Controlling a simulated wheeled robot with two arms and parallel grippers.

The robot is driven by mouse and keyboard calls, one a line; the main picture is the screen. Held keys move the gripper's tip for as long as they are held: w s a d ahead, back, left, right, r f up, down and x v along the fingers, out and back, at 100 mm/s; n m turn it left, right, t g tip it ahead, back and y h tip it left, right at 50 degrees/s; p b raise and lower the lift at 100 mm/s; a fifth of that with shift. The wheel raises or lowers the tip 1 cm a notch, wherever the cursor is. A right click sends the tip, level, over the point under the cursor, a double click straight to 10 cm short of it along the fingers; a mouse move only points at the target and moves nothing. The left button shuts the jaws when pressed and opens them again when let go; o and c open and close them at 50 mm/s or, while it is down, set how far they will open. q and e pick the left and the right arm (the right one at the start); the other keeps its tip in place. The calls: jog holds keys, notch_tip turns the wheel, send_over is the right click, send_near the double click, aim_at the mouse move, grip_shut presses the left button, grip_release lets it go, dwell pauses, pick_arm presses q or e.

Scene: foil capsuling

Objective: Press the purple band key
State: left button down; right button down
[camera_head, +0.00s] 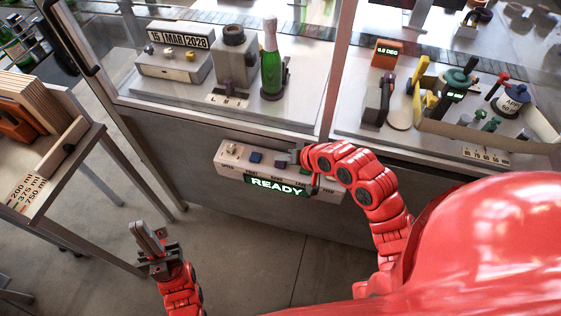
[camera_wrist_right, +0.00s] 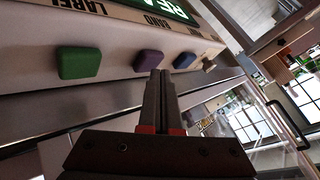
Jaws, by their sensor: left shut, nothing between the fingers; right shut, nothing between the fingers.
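The purple band key (camera_wrist_right: 149,61) is a square button under the word BAND on the pale control panel (camera_head: 232,171). In the head view it shows just left of my right gripper (camera_head: 295,156). In the wrist view the shut, empty fingertips (camera_wrist_right: 159,74) overlap the key's lower right corner; whether they touch it I cannot tell. A green key (camera_wrist_right: 79,63) and a blue key (camera_wrist_right: 185,61) flank it. The panel's display (camera_head: 277,187) reads READY. My left gripper (camera_head: 148,238) is shut and empty, low over the floor, away from the panel.
Above the panel, a green bottle (camera_head: 271,70) stands on a machine bed behind a framed opening. A date box (camera_head: 174,55) is to its left. A tray of stamps and tools (camera_head: 482,123) is at right. A side table (camera_head: 70,165) stands at left. The floor between is clear.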

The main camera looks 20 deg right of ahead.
aim_at(283, 165)
jog(key=shift+f, duration=0.5)
dwell(0.9)
jog(key=shift+r, duration=0.15)
jog(key=shift+r+p, duration=0.6)
jog(key=shift+r, duration=0.2)
notch_tip(283, 165, up, 5)
jog(key=p, duration=0.4)
dwell(0.8)
